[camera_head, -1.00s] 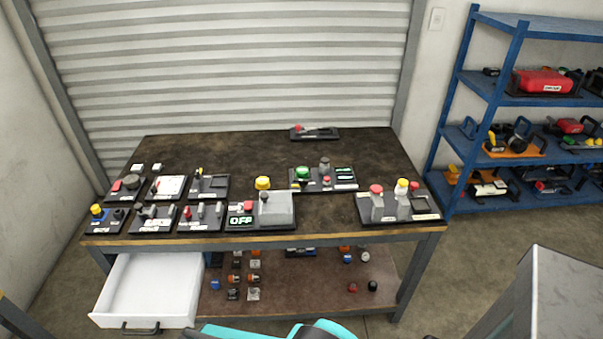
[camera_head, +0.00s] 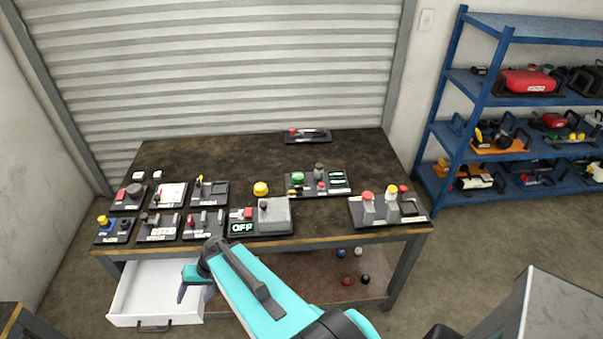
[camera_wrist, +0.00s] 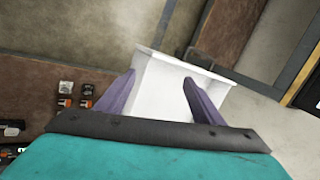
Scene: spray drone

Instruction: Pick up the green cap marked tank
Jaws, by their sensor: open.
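The green cap (camera_head: 298,177) sits on a black panel (camera_head: 338,190) with a grey knob and a small red one, right of centre on the workbench. Its marking is too small to read. My gripper (camera_head: 196,294) is low and left, in front of the bench edge and over the open white drawer (camera_head: 125,305). Its purple fingers are apart and empty in the wrist view (camera_wrist: 158,77), with the drawer showing between them. The green cap is out of the wrist view, well to the right of and beyond my gripper.
Several switch panels crowd the bench's left front. A yellow cap (camera_head: 261,188) stands just left of the green cap's panel, behind a grey box (camera_head: 275,213). A red-and-yellow-knob panel (camera_head: 375,214) is to the right. The bench's back middle is mostly clear.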

